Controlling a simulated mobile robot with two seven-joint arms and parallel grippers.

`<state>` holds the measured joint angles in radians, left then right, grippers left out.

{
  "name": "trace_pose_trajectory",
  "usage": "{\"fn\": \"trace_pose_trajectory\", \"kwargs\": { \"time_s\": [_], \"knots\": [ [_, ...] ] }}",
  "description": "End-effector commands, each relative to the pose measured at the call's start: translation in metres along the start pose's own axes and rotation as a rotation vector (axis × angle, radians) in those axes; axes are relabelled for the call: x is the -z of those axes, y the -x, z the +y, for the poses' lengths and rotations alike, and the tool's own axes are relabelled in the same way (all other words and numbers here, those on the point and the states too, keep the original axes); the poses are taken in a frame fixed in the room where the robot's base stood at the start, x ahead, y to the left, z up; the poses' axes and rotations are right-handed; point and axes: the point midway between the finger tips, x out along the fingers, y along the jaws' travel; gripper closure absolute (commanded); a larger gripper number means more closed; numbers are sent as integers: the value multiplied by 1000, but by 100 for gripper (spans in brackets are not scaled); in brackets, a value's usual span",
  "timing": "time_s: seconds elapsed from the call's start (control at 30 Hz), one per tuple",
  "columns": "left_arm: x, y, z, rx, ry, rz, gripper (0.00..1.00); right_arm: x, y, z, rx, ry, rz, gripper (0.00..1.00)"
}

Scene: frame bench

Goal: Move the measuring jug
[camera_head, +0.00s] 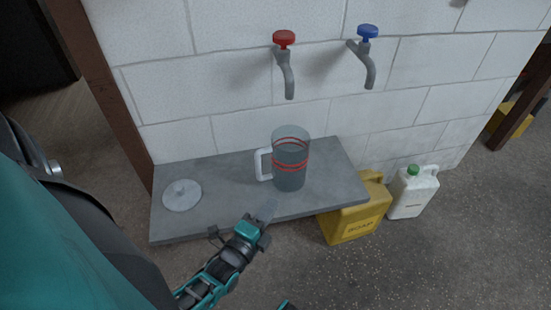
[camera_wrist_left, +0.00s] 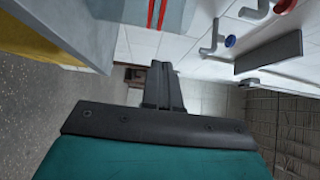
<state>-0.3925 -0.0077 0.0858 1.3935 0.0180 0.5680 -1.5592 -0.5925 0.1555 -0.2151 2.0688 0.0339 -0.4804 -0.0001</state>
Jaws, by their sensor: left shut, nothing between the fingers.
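The measuring jug (camera_head: 290,160) is a clear, bluish cylinder with red bands and a pale handle on its left side. It stands upright on the grey shelf (camera_head: 225,175), below the red-knobbed tap. Part of it with red bands also shows at the top of the left wrist view (camera_wrist_left: 172,10). My left gripper (camera_head: 269,208) is near the front edge of the shelf, in front of the jug and apart from it. Its fingers also show in the left wrist view (camera_wrist_left: 160,68), shut together with nothing between them. My right gripper is not in view.
A round, knobbed grey lid (camera_head: 182,195) lies at the shelf's left end. A red-knobbed tap (camera_head: 286,62) and a blue-knobbed tap (camera_head: 367,55) stick out from the white block wall. A yellow container (camera_head: 355,222) and a white jerrycan (camera_head: 413,192) stand on the floor at right.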

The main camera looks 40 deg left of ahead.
Motion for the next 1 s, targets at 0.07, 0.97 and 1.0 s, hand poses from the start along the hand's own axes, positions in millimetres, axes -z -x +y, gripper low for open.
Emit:
{"fn": "trace_pose_trajectory", "kwargs": {
  "time_s": [0.07, 0.97, 1.0],
  "knots": [
    [0, -16, 1, 5, -1, 2, 100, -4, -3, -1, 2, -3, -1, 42],
    [-28, -115, 0, 0, -1, 2, 100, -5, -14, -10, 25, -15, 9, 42],
    [-28, -115, 0, 0, -1, 2, 100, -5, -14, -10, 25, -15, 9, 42]
  ]
}}
